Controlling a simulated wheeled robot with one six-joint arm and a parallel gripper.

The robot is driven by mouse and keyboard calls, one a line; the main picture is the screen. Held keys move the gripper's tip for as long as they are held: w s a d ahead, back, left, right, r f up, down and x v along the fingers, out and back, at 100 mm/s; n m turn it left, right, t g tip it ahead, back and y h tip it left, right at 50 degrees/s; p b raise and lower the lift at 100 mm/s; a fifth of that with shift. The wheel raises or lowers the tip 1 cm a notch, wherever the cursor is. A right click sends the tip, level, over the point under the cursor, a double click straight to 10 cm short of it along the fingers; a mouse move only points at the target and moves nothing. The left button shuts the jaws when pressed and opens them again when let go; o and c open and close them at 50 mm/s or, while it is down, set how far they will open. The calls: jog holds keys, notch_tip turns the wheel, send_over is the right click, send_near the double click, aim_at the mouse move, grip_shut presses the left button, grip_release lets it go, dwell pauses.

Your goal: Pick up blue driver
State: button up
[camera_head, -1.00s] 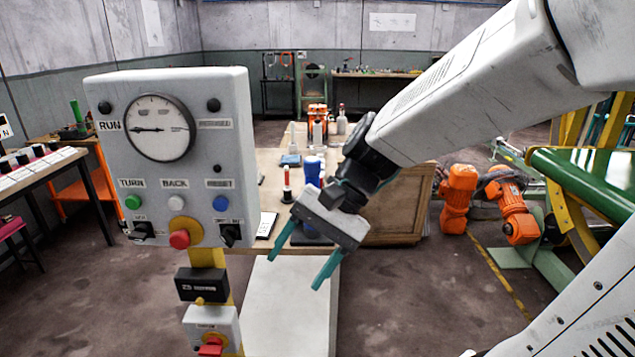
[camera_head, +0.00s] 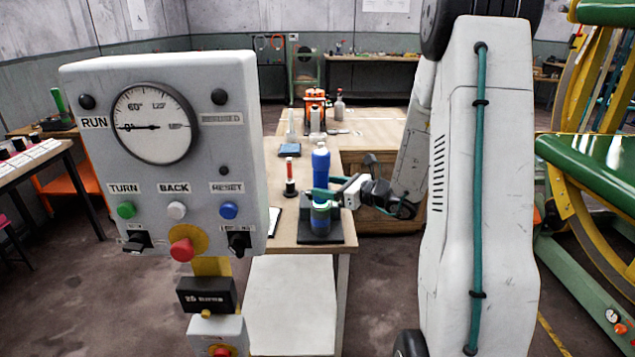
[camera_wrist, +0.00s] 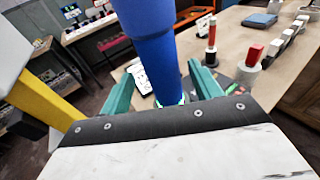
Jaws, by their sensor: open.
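The blue driver (camera_head: 320,165) stands upright on a dark base plate (camera_head: 335,235) near the front end of the workbench. My gripper (camera_head: 322,200) is at the driver from the right, with its teal fingers open. In the wrist view the driver (camera_wrist: 152,45) rises as a tall blue cylinder between the two teal fingertips (camera_wrist: 160,92), one on each side. I cannot tell whether either finger touches it. A lower blue-grey part shows below the fingers in the head view.
A red-topped peg (camera_head: 290,175) stands left of the driver on the workbench (camera_head: 375,128); it also shows in the wrist view (camera_wrist: 211,42). A grey control panel (camera_head: 160,150) stands close at left. An orange device (camera_head: 314,100) sits farther back.

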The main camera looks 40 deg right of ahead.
aim_at(315, 184)
jog(key=shift+w+f, duration=0.15)
jog(key=shift+w, duration=0.3)
jog(key=shift+x, duration=1.95)
jog(key=c, duration=1.2)
jog(key=shift+c, duration=0.5)
